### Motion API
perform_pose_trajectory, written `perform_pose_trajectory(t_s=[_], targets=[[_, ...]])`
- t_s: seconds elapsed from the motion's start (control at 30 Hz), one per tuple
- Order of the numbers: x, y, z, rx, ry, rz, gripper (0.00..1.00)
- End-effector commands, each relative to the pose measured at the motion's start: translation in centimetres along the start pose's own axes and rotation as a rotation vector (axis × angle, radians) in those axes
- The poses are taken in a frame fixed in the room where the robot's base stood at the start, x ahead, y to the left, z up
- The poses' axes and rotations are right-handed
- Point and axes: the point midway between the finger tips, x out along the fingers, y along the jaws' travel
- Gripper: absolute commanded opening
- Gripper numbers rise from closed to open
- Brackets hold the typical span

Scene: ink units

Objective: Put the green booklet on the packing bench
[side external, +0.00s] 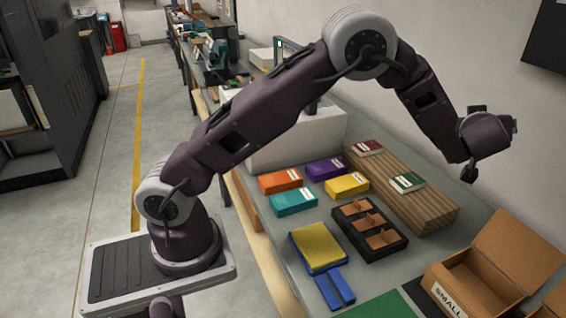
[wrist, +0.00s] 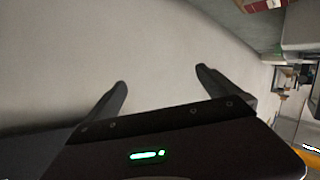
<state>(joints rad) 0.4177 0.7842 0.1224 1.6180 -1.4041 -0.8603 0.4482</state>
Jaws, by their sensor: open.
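The green booklet (side external: 407,182), with a white label, lies flat on a stack of corrugated cardboard (side external: 425,208) towards the bench's wall side. The packing bench (side external: 385,278) is the long grey surface in front of my arm. My gripper (side external: 470,174) hangs above the bench's wall side, to the right of the green booklet and apart from it. In the wrist view, my gripper (wrist: 161,80) has its fingers spread, with only blurred pale surface between them. The green booklet is not visible in the wrist view.
A red booklet (side external: 367,148) lies on the cardboard's far end. Orange (side external: 280,181), purple (side external: 326,167), yellow (side external: 346,185) and teal (side external: 293,203) boxes stand nearby. A black divided tray (side external: 393,247), a blue-and-yellow pad (side external: 317,248) and an open carton (side external: 470,290) are nearer the front.

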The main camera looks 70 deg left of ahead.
Motion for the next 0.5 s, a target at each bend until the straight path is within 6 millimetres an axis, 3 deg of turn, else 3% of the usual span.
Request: perform_pose_trajectory(t_s=[0.03, 0.07, 0.13, 0.23, 0.3, 0.37, 0.4, 0.5], targets=[[-2.2, 1.5, -3.5, -0.028, -0.062, 0.12, 1.0], [-3.9, 2.3, -5.0, -0.029, -0.11, 0.202, 1.0], [-9.3, 3.0, -7.9, -0.002, -0.224, 0.382, 1.0], [-18.6, 0.1, -9.2, 0.118, -0.391, 0.575, 1.0], [-25.1, -4.8, -8.2, 0.249, -0.503, 0.64, 1.0], [-29.7, -10.2, -6.1, 0.374, -0.592, 0.641, 1.0], [-32.0, -13.9, -4.6, 0.452, -0.641, 0.617, 1.0], [-35.5, -22.0, -1.4, 0.6, -0.729, 0.518, 1.0]])
